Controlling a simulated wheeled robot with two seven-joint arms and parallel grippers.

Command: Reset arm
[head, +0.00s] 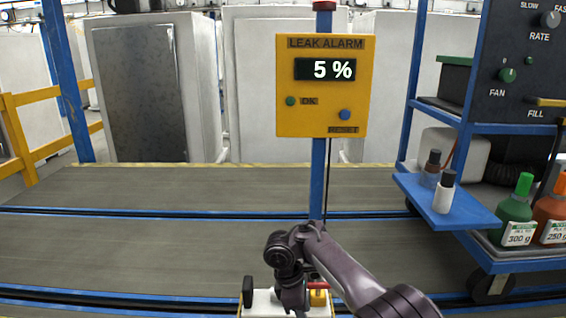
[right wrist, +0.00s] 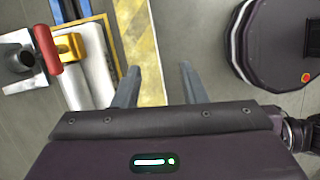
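My right arm (head: 345,265) comes in from the lower right of the head view, bent, with its wrist pointing down. Its gripper is hidden or out of frame at the bottom of that view. In the right wrist view my right gripper (right wrist: 158,75) is open, its two fingers apart with only floor and a yellow striped line between them. My left arm and gripper are not in view.
A white unit (head: 262,303) with a red handle (right wrist: 47,48) and a yellow part (right wrist: 70,46) stands close to my right gripper. A yellow leak alarm box (head: 321,112) reads 5 %. A blue-framed cart (head: 448,205) with bottles stands right. A grey conveyor (head: 150,238) runs across.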

